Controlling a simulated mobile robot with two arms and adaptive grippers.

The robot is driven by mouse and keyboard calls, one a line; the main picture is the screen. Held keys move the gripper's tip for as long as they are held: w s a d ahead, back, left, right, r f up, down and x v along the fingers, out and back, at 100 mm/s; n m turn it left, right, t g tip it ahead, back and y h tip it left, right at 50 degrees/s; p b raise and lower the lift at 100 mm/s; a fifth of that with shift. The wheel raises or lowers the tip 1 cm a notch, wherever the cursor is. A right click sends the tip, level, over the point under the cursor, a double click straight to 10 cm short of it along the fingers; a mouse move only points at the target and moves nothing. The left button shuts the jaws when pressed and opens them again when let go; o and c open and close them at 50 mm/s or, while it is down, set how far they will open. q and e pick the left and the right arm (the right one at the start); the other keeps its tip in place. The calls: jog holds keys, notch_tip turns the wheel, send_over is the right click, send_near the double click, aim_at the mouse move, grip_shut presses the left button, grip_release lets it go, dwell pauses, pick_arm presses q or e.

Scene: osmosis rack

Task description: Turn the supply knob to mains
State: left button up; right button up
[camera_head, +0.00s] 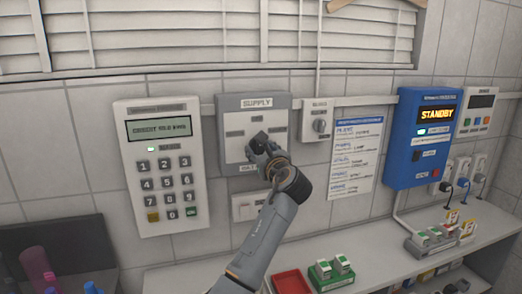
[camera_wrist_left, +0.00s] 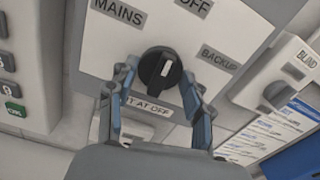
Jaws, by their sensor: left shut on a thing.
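The supply panel (camera_head: 235,117) is a grey box on the tiled wall with a black round knob (camera_wrist_left: 160,72). In the left wrist view the knob's white mark points roughly toward the OFF label (camera_wrist_left: 196,6). The MAINS label (camera_wrist_left: 118,13) is at upper left and the BACKUP label (camera_wrist_left: 219,59) at right. My left gripper (camera_head: 263,145) is at the panel, shut on the knob; its fingers (camera_wrist_left: 157,80) are on either side of it. In the head view the gripper hides much of the knob. My right gripper is not in view.
A keypad unit (camera_head: 158,130) is left of the panel. A small blind switch box (camera_head: 317,121) and a printed sheet (camera_head: 356,158) are to its right. A blue unit reading STANDBY (camera_head: 405,150) is farther right. The shelf below holds a red tray (camera_head: 290,280) and several small items.

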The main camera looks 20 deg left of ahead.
pick_arm(q)
jog(key=n, duration=0.2)
jog(key=shift+n, duration=0.4)
jog(key=n, duration=0.2)
jog(key=shift+n, duration=0.3)
jog(key=n+b, duration=0.2)
jog(key=n, duration=0.4)
jog(key=o, duration=1.1)
jog(key=shift+o, duration=0.2)
jog(key=shift+d, duration=0.1)
jog(key=v, duration=1.2)
